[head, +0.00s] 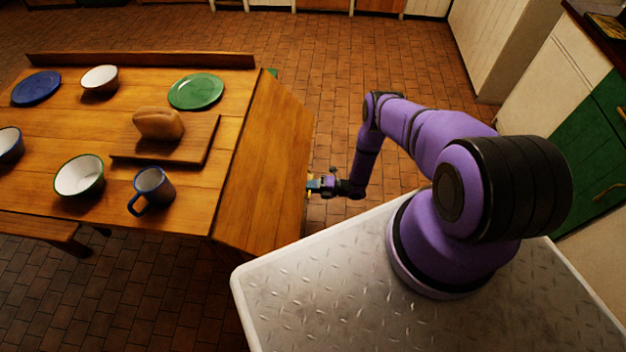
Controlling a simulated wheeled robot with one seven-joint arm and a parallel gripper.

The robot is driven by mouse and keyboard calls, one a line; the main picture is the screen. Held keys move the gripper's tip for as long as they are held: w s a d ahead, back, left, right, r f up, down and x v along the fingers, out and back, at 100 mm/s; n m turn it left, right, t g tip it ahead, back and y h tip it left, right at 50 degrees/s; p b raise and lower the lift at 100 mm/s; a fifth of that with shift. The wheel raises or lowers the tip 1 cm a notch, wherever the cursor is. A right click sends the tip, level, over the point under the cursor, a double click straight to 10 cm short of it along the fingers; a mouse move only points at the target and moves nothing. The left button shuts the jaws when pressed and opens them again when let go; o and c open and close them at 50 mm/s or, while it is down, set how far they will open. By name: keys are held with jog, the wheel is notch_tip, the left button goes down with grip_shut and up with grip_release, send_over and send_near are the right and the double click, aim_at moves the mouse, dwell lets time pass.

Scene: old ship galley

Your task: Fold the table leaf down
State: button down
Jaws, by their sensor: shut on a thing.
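The wooden table leaf (262,165) is at the right end of the table (210,130). It slopes downward away from the tabletop, partly lowered rather than level. My gripper (313,186) is at the leaf's outer edge, about midway along it, and is shut on that edge. The fingertips are small in this view and the exact grip is hard to make out. The underside of the leaf and any support beneath it are hidden.
On the tabletop are a bread loaf (158,123) on a board (212,139), a blue mug (153,188), a green plate (196,91), bowls (80,176) and a blue plate (36,88). A bench (40,228) stands at left. Tiled floor (330,70) is clear behind; cabinets (590,140) stand right.

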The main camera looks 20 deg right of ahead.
jog(key=shift+w+a+f, duration=0.15)
jog(key=shift+a+f, duration=0.15)
dwell(0.4)
jog(key=c, duration=1.2)
grip_release()
jog(key=shift+v, duration=5.35)
jog(key=shift+f, duration=0.1)
jog(key=shift+c, duration=0.4)
